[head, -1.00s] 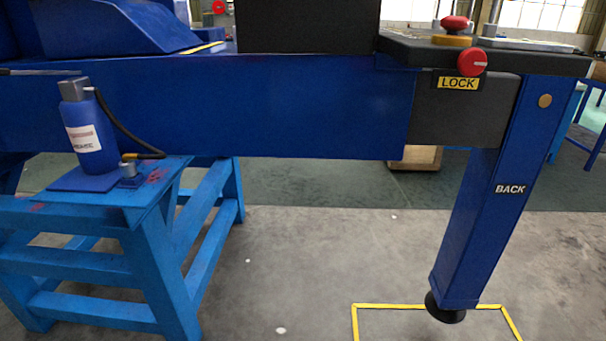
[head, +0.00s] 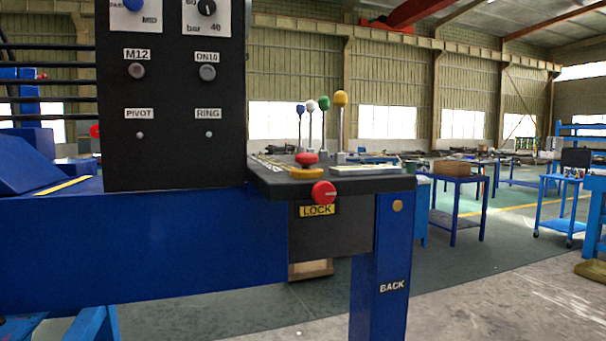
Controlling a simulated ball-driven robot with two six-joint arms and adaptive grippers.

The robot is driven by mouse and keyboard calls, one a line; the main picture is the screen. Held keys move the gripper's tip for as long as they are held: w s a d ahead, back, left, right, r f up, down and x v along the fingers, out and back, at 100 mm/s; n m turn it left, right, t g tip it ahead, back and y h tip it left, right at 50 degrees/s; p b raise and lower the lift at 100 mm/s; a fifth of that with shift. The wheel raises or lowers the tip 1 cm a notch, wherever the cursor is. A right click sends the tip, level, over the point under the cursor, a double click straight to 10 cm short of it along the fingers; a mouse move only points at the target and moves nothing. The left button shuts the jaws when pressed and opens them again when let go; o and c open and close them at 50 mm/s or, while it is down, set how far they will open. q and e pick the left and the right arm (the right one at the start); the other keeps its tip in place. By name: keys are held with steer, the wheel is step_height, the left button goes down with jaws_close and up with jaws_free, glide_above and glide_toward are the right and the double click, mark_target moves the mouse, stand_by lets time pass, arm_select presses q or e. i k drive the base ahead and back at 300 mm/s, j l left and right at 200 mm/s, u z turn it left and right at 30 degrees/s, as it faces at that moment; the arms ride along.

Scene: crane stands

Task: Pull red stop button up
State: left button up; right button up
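The red stop button (head: 306,158) is a mushroom-shaped knob on a yellow base (head: 310,173), on top of the dark control shelf (head: 375,184) at the end of the blue beam. Below it, on the front face, is a round red knob (head: 323,192) above a yellow LOCK label (head: 317,210). Neither of my grippers shows in the head view.
Levers with blue, green, white and yellow (head: 341,98) balls stand behind the button. A black panel (head: 170,100) with knobs rises to the left. A blue leg (head: 378,270) marked BACK supports the shelf. Open floor and blue tables (head: 457,195) lie to the right.

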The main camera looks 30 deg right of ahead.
mark_target(306, 160)
steer(key=i+l+u, duration=0.2)
steer(key=l+u, duration=0.25)
steer(key=l, duration=1.5)
steer(key=k+l+u, duration=0.1)
steer(key=l+u, duration=0.35)
steer(key=l, duration=1.45)
steer(key=j, duration=0.45)
steer(key=k+j+z, duration=0.1)
steer(key=j, duration=0.35)
steer(key=k+j, duration=0.1)
steer(key=j, duration=0.35)
